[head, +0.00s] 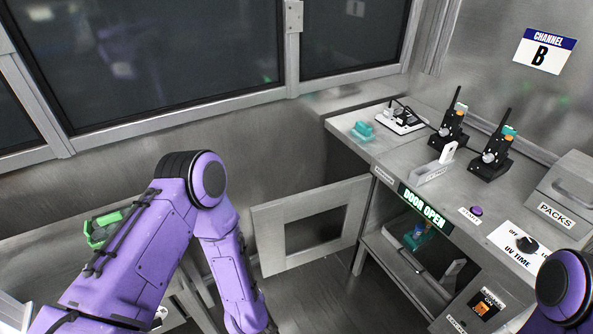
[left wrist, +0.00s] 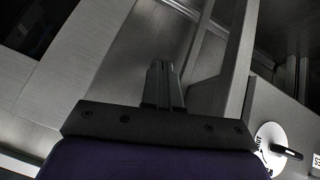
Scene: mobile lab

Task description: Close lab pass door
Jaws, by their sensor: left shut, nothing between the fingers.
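The lab pass door (head: 268,241) is a grey metal frame with a square window hole. It stands swung open on the left side of the pass box (head: 405,285), whose inside shows. A green "DOOR OPEN" sign (head: 425,208) is lit above the opening. My left arm reaches down left of the door, and its gripper is out of sight in the head view. In the left wrist view my left gripper (left wrist: 160,68) is shut and empty, with grey metal panels around it. My right arm shows only at the bottom right, without its gripper.
A teal-handled item (head: 419,236) is inside the box. A white disc with a dark handle (left wrist: 287,152) shows in the left wrist view.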

